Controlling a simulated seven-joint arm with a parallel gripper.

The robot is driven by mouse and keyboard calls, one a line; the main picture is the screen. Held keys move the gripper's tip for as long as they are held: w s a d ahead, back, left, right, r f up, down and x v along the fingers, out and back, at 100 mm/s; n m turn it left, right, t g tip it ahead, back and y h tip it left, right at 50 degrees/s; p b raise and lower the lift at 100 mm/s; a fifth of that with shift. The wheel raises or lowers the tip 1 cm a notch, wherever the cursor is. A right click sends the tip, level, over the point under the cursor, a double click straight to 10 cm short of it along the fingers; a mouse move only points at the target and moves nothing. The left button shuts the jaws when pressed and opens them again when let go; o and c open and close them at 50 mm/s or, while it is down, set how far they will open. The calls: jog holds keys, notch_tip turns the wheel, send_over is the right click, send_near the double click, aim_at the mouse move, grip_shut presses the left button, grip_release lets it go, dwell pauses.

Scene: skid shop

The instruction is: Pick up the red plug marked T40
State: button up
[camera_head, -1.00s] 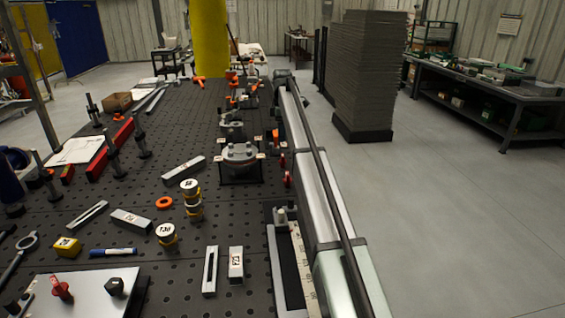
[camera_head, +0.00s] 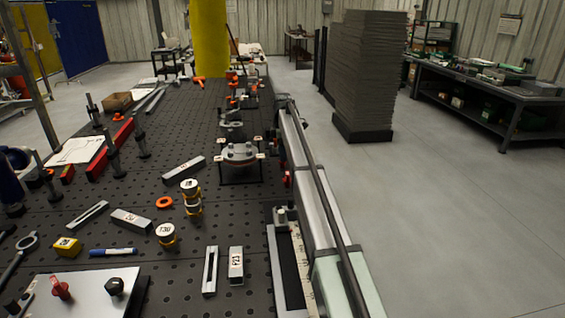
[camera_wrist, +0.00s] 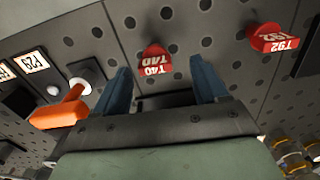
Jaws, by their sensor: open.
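The red plug marked T40 (camera_wrist: 153,62) stands on the dark perforated bench top, upper middle in the wrist view. Its label reads upside down there. My gripper (camera_wrist: 159,67) is open, with one blue finger on each side of the T40 plug in the picture. No contact with the plug is visible, and I cannot tell the height between them. A second red plug, marked T92 (camera_wrist: 275,39), stands to the right, outside the fingers. In the head view I cannot make out the T40 plug or my fingers.
An orange handle (camera_wrist: 60,114) lies close left of my gripper in the wrist view. Yellow-banded cylinders (camera_wrist: 292,160) are at lower right. In the head view, a long silver beam (camera_head: 312,205) borders the bench (camera_head: 205,235); metal blocks and a clamp fixture (camera_head: 240,155) stand on it.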

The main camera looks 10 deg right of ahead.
jog(key=shift+w+f, duration=0.15)
jog(key=shift+f, duration=1.15)
jog(key=shift+w+f, duration=0.15)
jog(key=shift+f, duration=1.1)
jog(key=shift+c, duration=0.3)
jog(key=c, duration=1.1)
